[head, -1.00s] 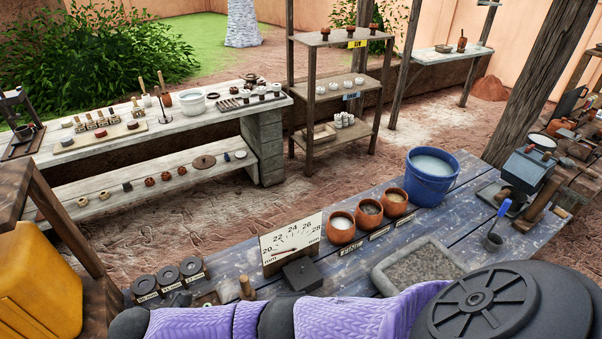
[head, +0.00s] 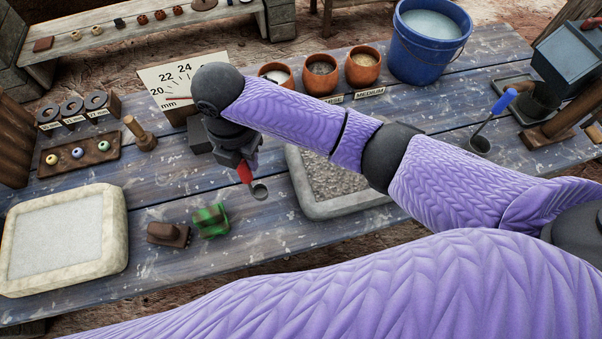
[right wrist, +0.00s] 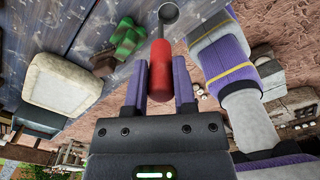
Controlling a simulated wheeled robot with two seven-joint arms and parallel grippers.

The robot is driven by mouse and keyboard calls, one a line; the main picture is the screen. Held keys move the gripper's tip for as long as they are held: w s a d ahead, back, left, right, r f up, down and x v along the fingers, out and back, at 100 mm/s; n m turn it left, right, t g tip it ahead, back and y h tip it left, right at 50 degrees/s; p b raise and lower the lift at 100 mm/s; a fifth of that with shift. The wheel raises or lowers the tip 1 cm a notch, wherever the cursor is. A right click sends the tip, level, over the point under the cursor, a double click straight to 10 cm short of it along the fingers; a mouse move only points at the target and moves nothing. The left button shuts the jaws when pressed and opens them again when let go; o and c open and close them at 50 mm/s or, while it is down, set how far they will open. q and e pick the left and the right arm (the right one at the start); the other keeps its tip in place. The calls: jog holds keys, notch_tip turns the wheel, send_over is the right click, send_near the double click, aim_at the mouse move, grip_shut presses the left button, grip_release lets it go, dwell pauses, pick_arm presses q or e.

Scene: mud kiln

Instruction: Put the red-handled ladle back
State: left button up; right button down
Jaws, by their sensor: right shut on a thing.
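The red-handled ladle (head: 245,174) is in my right gripper (head: 240,160), in the middle of the head view, over the blue plank table (head: 165,185). Its small grey cup (head: 259,191) hangs below the red handle, left of the grey stone tray. In the right wrist view, the two purple fingers of my right gripper (right wrist: 160,68) are shut on the red handle (right wrist: 159,80), with the cup (right wrist: 169,13) pointing away. I cannot tell how high the cup is above the table. My left gripper is not in view.
A blue-handled ladle (head: 502,103) stands at the right, near a blue bucket (head: 428,45). A gravel-filled stone tray (head: 300,185), a green camouflage-patterned block (head: 211,221), a brown block (head: 168,235) and a pale tray (head: 118,235) lie nearby. Clay bowls (head: 362,70) stand behind my arm.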

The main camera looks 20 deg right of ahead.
aim_at(253, 189)
jog(key=f+b, duration=0.2)
jog(key=f, duration=0.8)
jog(key=shift+a+b, duration=0.2)
jog(key=shift+b, duration=0.2)
jog(key=shift+f, duration=0.15)
jog(key=shift+c, duration=2.2)
grip_release()
